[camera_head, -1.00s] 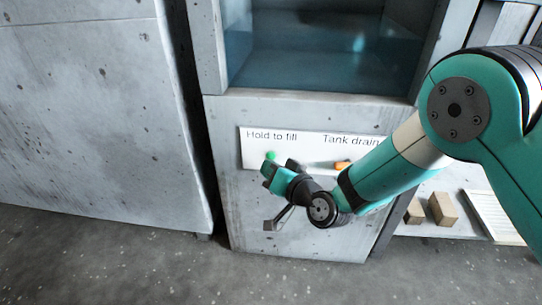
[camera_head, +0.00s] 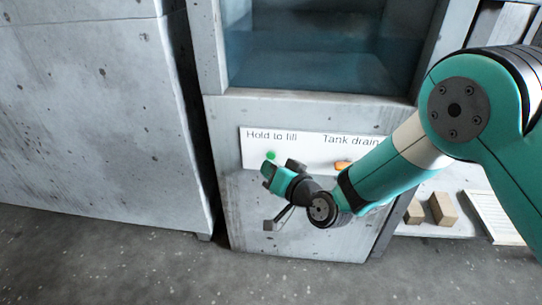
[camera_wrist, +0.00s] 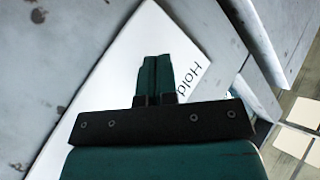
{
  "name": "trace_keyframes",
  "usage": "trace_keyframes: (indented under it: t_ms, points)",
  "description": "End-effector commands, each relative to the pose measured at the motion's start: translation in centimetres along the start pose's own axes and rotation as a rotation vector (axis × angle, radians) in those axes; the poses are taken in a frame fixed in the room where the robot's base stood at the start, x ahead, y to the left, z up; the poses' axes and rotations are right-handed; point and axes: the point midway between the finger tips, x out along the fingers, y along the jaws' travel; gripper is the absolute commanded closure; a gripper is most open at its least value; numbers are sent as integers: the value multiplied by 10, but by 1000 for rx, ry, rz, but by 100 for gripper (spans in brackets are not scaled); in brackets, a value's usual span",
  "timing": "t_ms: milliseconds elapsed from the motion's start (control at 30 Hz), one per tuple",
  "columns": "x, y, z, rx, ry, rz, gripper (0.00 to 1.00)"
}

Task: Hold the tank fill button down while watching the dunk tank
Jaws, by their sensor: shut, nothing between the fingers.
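The green button (camera_head: 271,155) sits under the "Hold to fill" label on a white panel (camera_head: 310,148). My gripper (camera_head: 267,171) is shut and empty, its tip just below the button in the head view. I cannot tell whether it touches the button. In the wrist view my shut fingers (camera_wrist: 155,72) point at the white panel beside the word "Hold", and the button is not visible there. The dunk tank (camera_head: 315,98) is above the panel, with blue water (camera_head: 315,65) inside. An orange control (camera_head: 342,166) under "Tank drain" is partly hidden by my arm.
A large grey cabinet (camera_head: 95,110) stands at the left, with a dark narrow gap between it and the tank. Small brown blocks (camera_head: 442,209) and a white slatted item (camera_head: 490,215) lie at the lower right. The floor in front is clear.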

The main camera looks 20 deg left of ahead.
Motion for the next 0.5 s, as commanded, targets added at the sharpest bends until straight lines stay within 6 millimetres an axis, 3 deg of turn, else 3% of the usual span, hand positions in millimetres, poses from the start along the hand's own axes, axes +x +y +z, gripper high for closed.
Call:
trace_keyframes:
  t_ms: [500]
  points:
    - [6,4,-4,-1,0,0,100]
